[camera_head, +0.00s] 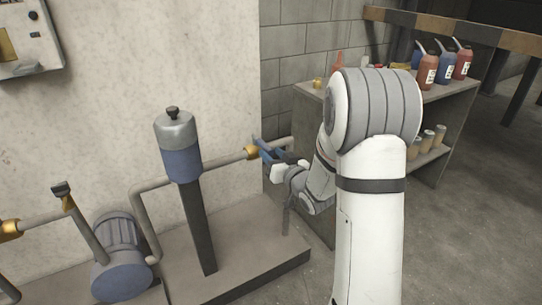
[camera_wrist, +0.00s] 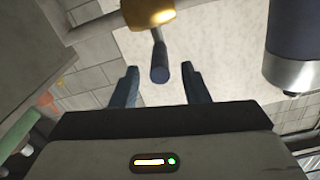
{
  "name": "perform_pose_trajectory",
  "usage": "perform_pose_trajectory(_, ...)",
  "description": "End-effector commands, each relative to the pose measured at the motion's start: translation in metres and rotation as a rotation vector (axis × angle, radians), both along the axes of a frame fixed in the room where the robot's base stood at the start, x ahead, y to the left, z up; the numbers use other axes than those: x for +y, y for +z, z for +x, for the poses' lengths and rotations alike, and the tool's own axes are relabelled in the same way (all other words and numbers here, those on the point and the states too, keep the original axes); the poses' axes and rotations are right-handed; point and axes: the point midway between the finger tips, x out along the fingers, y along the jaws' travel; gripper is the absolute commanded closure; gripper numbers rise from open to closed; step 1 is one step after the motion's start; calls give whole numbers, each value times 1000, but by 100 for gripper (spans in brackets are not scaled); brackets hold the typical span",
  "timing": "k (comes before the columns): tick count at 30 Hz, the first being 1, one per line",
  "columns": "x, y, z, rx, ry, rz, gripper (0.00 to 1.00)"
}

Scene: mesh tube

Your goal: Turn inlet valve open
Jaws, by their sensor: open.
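A brass valve (camera_head: 251,152) sits on the horizontal pipe to the right of the blue and grey cylinder. In the wrist view the brass valve body (camera_wrist: 147,10) is at the top, and its dark handle (camera_wrist: 160,62) sticks out toward me. My gripper (camera_head: 267,150) is at this valve, its blue fingers apart. In the wrist view the fingers of my gripper (camera_wrist: 160,72) are open on either side of the handle's end, with visible gaps. A second brass fitting (camera_head: 10,230) is at the far left. No label shows which valve is the inlet.
The upright cylinder (camera_head: 180,145) on its dark post stands left of my gripper. A blue pump (camera_head: 120,262) sits lower left. A shelf (camera_head: 440,105) with bottles and cans stands behind my arm. A wall is behind the pipe; open floor lies at the right.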

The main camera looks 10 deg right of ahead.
Motion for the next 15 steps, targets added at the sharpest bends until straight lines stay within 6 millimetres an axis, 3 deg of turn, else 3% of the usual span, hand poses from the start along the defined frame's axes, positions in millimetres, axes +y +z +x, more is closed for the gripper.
perform_pose_trajectory(6,5,0,16,0,0,0,59)
perform_pose_trajectory(13,5,0,17,1,-2,0,59)
perform_pose_trajectory(15,5,0,17,1,-2,0,63)
